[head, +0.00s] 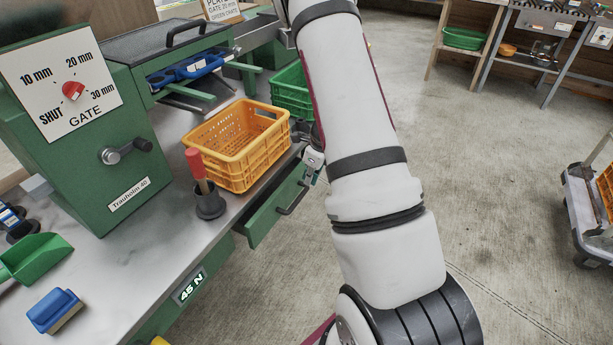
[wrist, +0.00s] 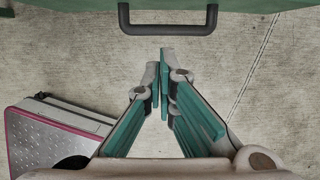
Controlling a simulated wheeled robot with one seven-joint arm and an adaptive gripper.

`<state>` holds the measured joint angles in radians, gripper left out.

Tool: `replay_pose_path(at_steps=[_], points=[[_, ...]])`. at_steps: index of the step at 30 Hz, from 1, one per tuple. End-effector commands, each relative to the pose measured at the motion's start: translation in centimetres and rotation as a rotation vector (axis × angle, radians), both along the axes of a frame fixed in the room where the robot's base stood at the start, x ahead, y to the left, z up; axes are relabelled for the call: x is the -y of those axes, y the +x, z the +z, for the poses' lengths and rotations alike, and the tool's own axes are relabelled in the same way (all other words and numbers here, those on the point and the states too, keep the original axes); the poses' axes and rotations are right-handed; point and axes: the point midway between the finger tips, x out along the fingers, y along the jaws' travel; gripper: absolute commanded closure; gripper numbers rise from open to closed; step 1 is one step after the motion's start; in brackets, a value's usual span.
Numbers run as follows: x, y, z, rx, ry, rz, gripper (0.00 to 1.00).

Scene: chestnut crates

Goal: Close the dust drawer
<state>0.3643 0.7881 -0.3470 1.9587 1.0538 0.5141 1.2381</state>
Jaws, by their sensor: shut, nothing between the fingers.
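The dust drawer (head: 268,218) is under the bench's front edge, with a green front and a dark bar handle (head: 291,203). Its front stands out from the bench, so it looks partly open. In the wrist view the handle (wrist: 168,28) and a strip of green drawer front (wrist: 250,5) are at the top edge. My gripper (wrist: 164,75) is shut and empty, its teal fingers together just below the handle in that picture, with a visible gap. In the head view only a bit of my gripper (head: 307,178) shows beside the drawer's far end; my arm hides the rest.
An orange crate (head: 233,163) and a red-handled tool in a dark cup (head: 209,204) stand on the bench above the drawer. A green crate (head: 291,105) is behind. The green machine (head: 88,150) is at left. A trolley (head: 585,215) stands far right. Concrete floor between is clear.

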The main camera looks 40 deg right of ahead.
Motion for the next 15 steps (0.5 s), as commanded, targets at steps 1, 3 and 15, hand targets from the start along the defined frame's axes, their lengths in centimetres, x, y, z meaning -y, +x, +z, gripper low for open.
replay_pose_path(at_steps=[1, 3, 15], points=[[-0.1, 0.2, -1.4, -0.002, 0.000, -0.001, 1.00], [-0.2, 0.5, -2.8, -0.002, 0.000, -0.001, 1.00], [-1.4, 4.1, -6.2, 0.001, -0.003, 0.002, 1.00]])
